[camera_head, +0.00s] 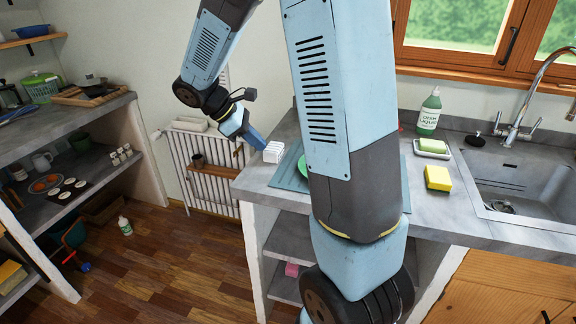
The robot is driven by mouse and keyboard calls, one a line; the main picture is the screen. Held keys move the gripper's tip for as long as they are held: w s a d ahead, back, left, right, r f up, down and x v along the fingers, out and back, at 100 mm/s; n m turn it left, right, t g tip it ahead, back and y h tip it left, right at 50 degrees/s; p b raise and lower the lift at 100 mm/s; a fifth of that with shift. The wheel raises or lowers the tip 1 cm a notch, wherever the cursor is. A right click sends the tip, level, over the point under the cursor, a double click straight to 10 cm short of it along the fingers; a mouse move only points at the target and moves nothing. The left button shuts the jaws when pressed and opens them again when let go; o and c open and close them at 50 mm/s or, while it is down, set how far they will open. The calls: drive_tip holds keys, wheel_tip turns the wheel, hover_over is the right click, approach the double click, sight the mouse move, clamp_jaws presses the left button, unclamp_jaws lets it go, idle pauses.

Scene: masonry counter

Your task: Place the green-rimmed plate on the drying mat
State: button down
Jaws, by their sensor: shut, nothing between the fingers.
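The drying mat (288,176) is a blue-grey mat lying flat on the counter, largely hidden behind my arm. A green edge (302,166) shows on the mat just left of my arm; it looks like part of the green-rimmed plate, and the rest is hidden. My gripper (259,143) is shut and empty, pointing down to the right at the counter's left end. It is left of the green edge, close to a small white ribbed object (273,152) at the mat's back left; I cannot tell whether they touch.
A sink (520,185) with a tap is at the right. A yellow sponge (438,177), a green soap on a white dish (432,147) and a dish-liquid bottle (429,112) stand left of it. A radiator (205,165) is behind the counter's left end.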

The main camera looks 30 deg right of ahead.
sight(303, 169)
drive_tip(key=d+f, duration=0.2)
drive_tip(key=f, duration=0.1)
drive_tip(key=d+f+n+h, duration=0.1)
drive_tip(key=d+f, duration=0.1)
drive_tip(key=f, duration=0.2)
drive_tip(key=w+d+f+n, duration=0.1)
drive_tip(key=d+f, duration=0.1)
drive_tip(key=f, duration=0.1)
drive_tip(key=shift+d+f, duration=0.1)
drive_tip(key=shift+f, duration=0.2)
drive_tip(key=shift+s+d, duration=0.2)
drive_tip(key=shift+d, duration=0.4)
drive_tip(key=shift+s+d, duration=0.2)
drive_tip(key=shift+d, duration=0.35)
drive_tip(key=shift+s+d, duration=0.2)
drive_tip(key=shift+d, duration=0.6)
drive_tip(key=shift+d, duration=0.1)
drive_tip(key=d, duration=0.2)
drive_tip(key=s+d, duration=0.1)
drive_tip(key=d, duration=0.1)
drive_tip(key=shift+s, duration=0.15)
drive_tip(key=shift+a, duration=0.15)
